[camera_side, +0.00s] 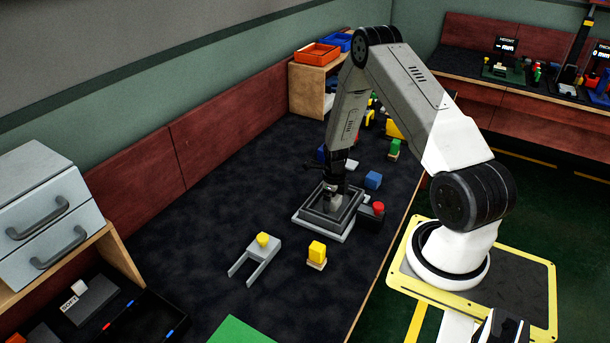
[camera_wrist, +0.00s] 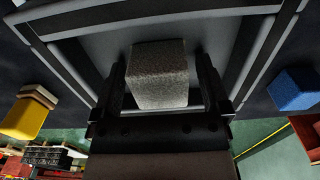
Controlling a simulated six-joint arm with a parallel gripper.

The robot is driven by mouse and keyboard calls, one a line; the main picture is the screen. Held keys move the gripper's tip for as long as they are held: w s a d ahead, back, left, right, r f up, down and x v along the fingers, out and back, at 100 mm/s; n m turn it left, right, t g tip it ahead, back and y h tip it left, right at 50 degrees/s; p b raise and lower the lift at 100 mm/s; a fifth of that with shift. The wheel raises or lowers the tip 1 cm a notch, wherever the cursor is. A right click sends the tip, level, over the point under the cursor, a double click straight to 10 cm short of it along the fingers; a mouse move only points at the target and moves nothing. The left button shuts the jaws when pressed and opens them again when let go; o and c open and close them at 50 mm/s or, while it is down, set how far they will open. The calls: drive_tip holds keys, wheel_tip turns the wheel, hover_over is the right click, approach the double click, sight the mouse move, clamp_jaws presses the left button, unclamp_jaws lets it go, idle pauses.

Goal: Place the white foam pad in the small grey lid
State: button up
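A pale grey, speckled block (camera_wrist: 160,75), which looks like the foam pad, is between the fingers of my gripper (camera_wrist: 162,80) in the wrist view. A narrow gap shows on each side of it, so the fingers look open around it. In the side view my gripper (camera_side: 331,202) points down inside a square grey tray-like frame (camera_side: 318,227), which may be the grey lid. The frame's raised rim also shows in the wrist view (camera_wrist: 85,70). Whether the block touches the frame's floor is hidden. In the side view the block is too small to make out clearly.
A red-topped dark block (camera_side: 377,209) and a blue block (camera_side: 373,180) stand close right of the frame. A yellow block (camera_side: 317,251) and a grey fork-shaped piece with a yellow knob (camera_side: 256,262) lie in front.

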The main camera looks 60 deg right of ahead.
drive_tip(key=shift+r, duration=0.2)
wheel_tip(320, 180, up, 12)
idle(1.0)
idle(0.5)
drive_tip(key=w+a+r+n+t, duration=0.1)
drive_tip(key=a+r+n, duration=0.3)
drive_tip(key=a+n, duration=0.4)
drive_tip(key=a+r+n, duration=0.4)
drive_tip(key=a+n, duration=0.3)
drive_tip(key=n, duration=0.3)
drive_tip(key=s+a+r+n, duration=0.2)
drive_tip(key=a+n, duration=0.4)
drive_tip(key=n, duration=0.3)
drive_tip(key=s+a+r+n+t, duration=0.1)
drive_tip(key=s+a+n, duration=0.3)
drive_tip(key=n, duration=0.5)
drive_tip(key=shift+a+r+t, duration=0.3)
drive_tip(key=shift+a+r, duration=0.3)
drive_tip(key=shift+a, duration=0.4)
